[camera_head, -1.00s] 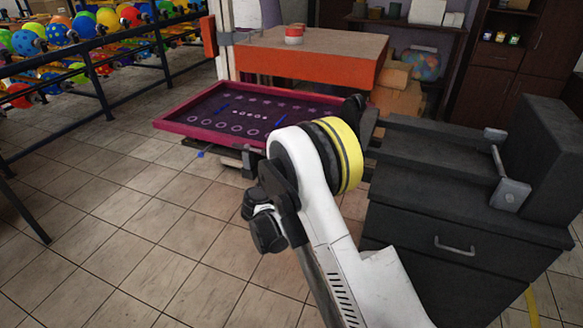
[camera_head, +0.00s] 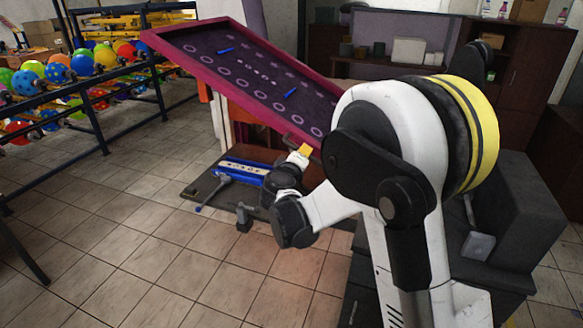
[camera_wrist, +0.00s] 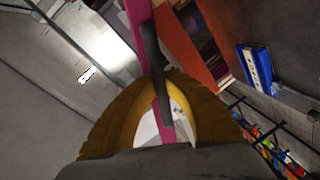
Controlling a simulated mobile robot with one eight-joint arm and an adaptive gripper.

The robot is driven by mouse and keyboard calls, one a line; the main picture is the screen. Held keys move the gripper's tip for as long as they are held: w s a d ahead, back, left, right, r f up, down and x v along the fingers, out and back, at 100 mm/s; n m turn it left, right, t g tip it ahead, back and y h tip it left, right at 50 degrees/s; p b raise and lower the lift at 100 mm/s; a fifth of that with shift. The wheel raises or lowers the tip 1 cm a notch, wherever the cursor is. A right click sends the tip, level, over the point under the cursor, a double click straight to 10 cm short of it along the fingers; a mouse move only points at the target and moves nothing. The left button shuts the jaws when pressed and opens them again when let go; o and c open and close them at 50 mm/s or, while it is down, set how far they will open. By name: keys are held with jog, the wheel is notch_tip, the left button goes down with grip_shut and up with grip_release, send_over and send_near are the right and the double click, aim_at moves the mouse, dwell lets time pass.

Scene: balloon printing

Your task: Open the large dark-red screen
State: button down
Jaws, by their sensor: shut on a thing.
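The large dark-red screen (camera_head: 255,75) is tilted up in the head view, its far-left side high and its near-right corner low beside my arm. It has a magenta frame, a dark purple panel with pale rings, and blue marks. My gripper (camera_head: 303,151) is at the frame's lower edge, partly hidden by my wrist. In the wrist view my yellow fingers (camera_wrist: 165,112) are closed around a dark handle bar (camera_wrist: 150,50) beside the magenta frame.
Below the raised screen is a dark platform (camera_head: 205,192) with a blue-and-white part (camera_head: 243,171). A rack of colourful balloons (camera_head: 85,70) stands at the left. A dark cabinet (camera_head: 515,225) is at the right. The tiled floor in front is clear.

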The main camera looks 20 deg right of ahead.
jog(key=s+d+r+m+p, duration=0.1)
jog(key=s+d+r+p, duration=0.3)
jog(key=r, duration=0.3)
jog(key=s+d+r+m+p, duration=0.2)
jog(key=s+d+r+p, duration=0.2)
jog(key=d+r, duration=0.2)
jog(key=s+d+r+m+t+p, duration=0.1)
jog(key=s+d+r+p, duration=0.3)
jog(key=r, duration=0.6)
jog(key=shift+d+r+y+p, duration=0.3)
jog(key=shift+d+p, duration=0.2)
jog(key=shift+d, duration=0.6)
jog(key=c, duration=1.4)
grip_release()
jog(key=v, duration=1.2)
